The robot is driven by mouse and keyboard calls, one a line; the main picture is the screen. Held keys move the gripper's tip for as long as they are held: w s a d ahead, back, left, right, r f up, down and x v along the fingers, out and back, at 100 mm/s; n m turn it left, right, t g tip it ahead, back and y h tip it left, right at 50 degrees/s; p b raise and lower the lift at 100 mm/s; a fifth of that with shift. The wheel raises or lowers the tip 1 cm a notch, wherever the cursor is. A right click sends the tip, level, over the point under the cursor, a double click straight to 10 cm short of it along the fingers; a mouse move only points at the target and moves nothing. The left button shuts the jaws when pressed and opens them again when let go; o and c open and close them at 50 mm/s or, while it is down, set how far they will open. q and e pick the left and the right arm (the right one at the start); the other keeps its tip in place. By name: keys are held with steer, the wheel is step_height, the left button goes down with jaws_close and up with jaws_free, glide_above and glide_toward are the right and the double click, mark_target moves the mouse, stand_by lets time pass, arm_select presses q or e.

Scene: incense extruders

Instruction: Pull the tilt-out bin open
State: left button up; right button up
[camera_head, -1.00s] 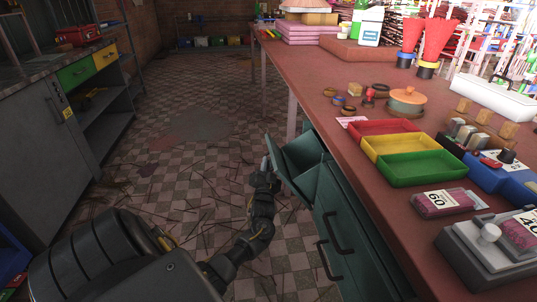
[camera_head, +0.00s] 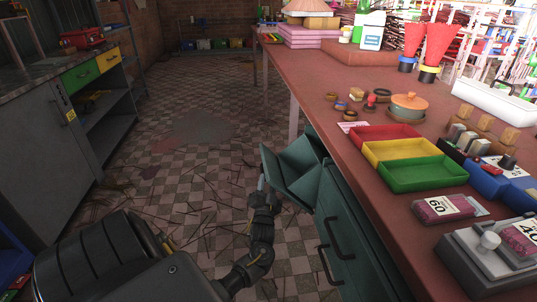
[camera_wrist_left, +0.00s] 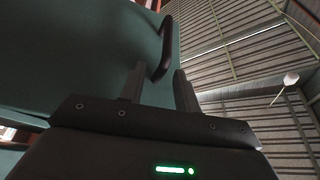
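The teal tilt-out bin (camera_head: 291,183) stands tilted out from the cabinet side under the red bench top, and its open top shows. My left gripper (camera_head: 262,183) is at the outer side of the bin's front panel. In the left wrist view, the teal panel (camera_wrist_left: 75,50) fills the left side, and its dark curved handle (camera_wrist_left: 166,45) reaches down between my two finger tips (camera_wrist_left: 160,80). The fingers are apart, with a gap beside the handle; I see no firm grip. My right gripper is not in view.
The red bench (camera_head: 335,110) carries red, yellow and green trays (camera_head: 420,173). A grey workbench (camera_head: 45,150) stands at the left. The checkered floor (camera_head: 190,180) between is clear apart from scattered thin dark sticks.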

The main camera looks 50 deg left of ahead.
arm_select(q)
steer(key=shift+v, duration=2.2)
